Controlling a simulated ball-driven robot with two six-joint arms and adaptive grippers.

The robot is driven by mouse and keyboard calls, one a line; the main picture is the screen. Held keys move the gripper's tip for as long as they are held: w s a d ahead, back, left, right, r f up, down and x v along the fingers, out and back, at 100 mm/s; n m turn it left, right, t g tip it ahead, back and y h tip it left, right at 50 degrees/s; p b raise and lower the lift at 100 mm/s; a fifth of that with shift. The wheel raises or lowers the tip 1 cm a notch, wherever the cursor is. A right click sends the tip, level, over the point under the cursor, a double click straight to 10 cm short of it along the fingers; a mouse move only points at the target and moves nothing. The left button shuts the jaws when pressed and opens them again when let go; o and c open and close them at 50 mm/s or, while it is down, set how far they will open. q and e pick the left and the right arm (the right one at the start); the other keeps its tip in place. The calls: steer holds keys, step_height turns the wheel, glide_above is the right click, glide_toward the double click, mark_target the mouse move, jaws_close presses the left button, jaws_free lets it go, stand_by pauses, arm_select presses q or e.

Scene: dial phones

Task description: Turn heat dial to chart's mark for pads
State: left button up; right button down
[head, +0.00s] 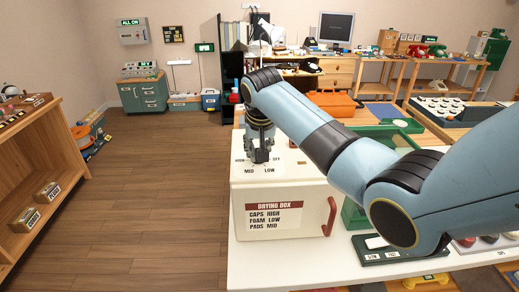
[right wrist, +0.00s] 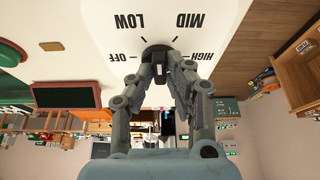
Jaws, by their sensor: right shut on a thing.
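The white drying box (head: 280,185) stands on the table in the head view. Its chart (head: 274,216) reads caps high, foam low, pads mid. The heat dial (right wrist: 157,52) is a dark round knob on the box's top, ringed by the marks OFF, LOW, MID and HIGH. My right gripper (head: 262,156) is over the dial from above. In the right wrist view its fingers (right wrist: 160,68) are shut on the dial's grip. My left gripper is not in view.
A red handle (head: 329,217) is on the box's front right. A dark labelled panel (head: 385,252) lies on the white table to the right. An orange case (head: 335,103) and a green tray (head: 398,128) are behind. The floor at left is clear, beside a wooden shelf (head: 55,150).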

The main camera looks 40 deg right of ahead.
steer(key=m+g, duration=0.1)
steer(key=m, duration=0.2)
steer(key=m+h, duration=0.1)
steer(key=m, duration=0.2)
steer(key=shift+a+f+g+h, duration=0.2)
steer(key=shift+g+h, duration=0.1)
steer(key=shift+g, duration=0.1)
steer(key=shift+m, duration=0.3)
steer(key=c, duration=1.3)
jaws_free()
steer(key=shift+w, duration=0.1)
steer(key=shift+r, duration=0.15)
steer(key=shift+r, duration=0.25)
steer(key=v, duration=1.1)
steer(key=shift+a+r, duration=0.1)
steer(key=shift+a, duration=0.05)
